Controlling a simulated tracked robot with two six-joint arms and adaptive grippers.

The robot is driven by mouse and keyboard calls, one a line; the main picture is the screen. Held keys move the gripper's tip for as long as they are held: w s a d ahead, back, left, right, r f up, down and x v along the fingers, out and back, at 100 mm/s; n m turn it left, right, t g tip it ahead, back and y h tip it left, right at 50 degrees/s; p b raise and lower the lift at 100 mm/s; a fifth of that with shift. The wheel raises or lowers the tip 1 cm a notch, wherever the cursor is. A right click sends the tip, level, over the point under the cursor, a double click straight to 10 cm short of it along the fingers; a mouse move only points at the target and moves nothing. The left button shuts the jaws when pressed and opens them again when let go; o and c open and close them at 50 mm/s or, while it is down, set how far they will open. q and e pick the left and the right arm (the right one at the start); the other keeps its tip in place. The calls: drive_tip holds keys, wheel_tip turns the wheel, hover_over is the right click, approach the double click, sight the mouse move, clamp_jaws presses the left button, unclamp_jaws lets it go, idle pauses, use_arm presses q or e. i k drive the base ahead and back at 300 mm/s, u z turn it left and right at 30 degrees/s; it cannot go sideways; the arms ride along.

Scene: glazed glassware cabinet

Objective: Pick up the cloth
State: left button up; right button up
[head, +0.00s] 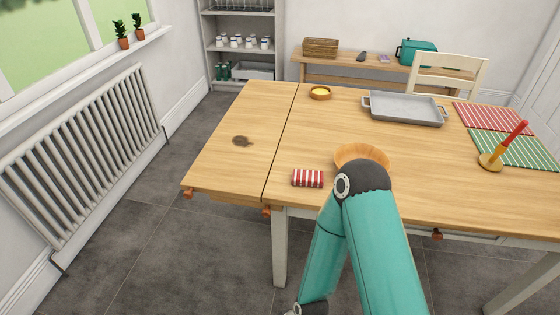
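The cloth appears to be the small folded red-and-white striped bundle (307,178) near the front edge of the wooden table (215,150), left of a wooden bowl (362,154). It lies flat and nothing touches it. A teal arm of mine rises from the bottom of the head view, bends at a dark elbow just right of the cloth and runs back down. Its gripper is not visible. No gripper fingers show in the head view. The elbow and arm hide part of the bowl and the table's front edge.
Behind are a grey tray (405,110) and a small bowl with yellow contents (320,93). Striped mats, red (490,116) and green (520,149), lie at right with a candle holder (491,162). A dark brown flat item (242,141) lies at left. Table left of the cloth is clear.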

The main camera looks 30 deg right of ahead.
sight(300, 177)
drive_tip(key=z, duration=1.05)
drive_tip(key=i, duration=0.15)
drive_tip(key=u, duration=2.9)
drive_tip(key=k, duration=1.3)
drive_tip(key=z, duration=1.2)
drive_tip(key=i, duration=0.25)
drive_tip(key=z, duration=0.35)
